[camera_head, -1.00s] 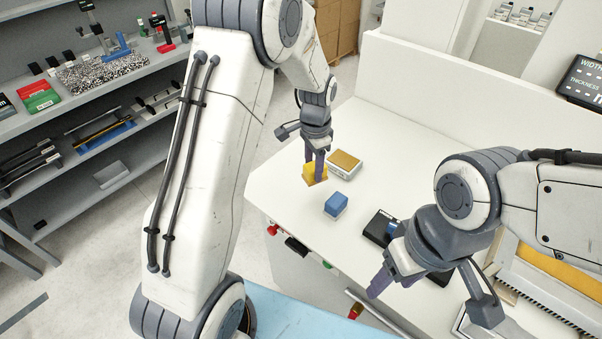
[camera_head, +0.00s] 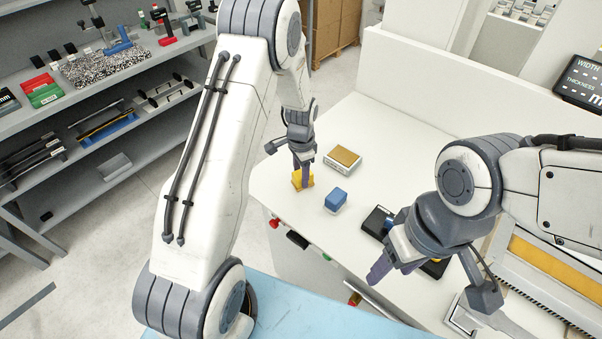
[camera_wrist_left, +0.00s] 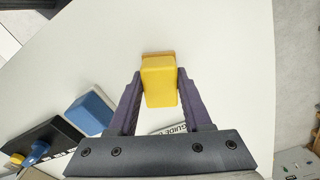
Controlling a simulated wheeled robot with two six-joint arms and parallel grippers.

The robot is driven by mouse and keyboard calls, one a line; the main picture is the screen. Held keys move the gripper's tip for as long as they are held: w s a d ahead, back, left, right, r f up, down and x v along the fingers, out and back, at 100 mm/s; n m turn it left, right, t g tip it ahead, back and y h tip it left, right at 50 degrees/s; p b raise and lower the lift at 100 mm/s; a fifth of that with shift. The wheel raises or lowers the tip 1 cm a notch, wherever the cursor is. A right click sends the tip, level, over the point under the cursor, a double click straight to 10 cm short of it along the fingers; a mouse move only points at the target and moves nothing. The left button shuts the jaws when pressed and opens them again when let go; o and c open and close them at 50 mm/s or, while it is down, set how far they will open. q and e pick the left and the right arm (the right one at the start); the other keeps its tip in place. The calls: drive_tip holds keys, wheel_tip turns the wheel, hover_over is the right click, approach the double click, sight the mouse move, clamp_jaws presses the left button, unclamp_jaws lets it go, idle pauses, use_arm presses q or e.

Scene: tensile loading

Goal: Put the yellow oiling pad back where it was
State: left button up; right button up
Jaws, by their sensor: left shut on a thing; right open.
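The yellow oiling pad (camera_head: 301,181) is near the far left corner of the white table (camera_head: 288,213). My left gripper (camera_head: 303,174) is shut on it from above. In the left wrist view the yellow pad (camera_wrist_left: 159,82) sits between the two purple fingers of my left gripper (camera_wrist_left: 158,90), with a tan-orange layer at its far edge. Whether the pad touches the table is hard to tell. My right gripper (camera_head: 379,271) is open and empty above the table's front edge.
A blue block (camera_head: 335,200) stands right of the pad; it also shows in the left wrist view (camera_wrist_left: 90,111). A white box with a brown top (camera_head: 343,158) lies behind it. A black device (camera_head: 379,222) lies near my right gripper. The table's back middle is clear.

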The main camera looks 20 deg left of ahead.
use_arm(q)
drive_tip(key=o, duration=1.2)
drive_tip(key=shift+f, duration=0.1)
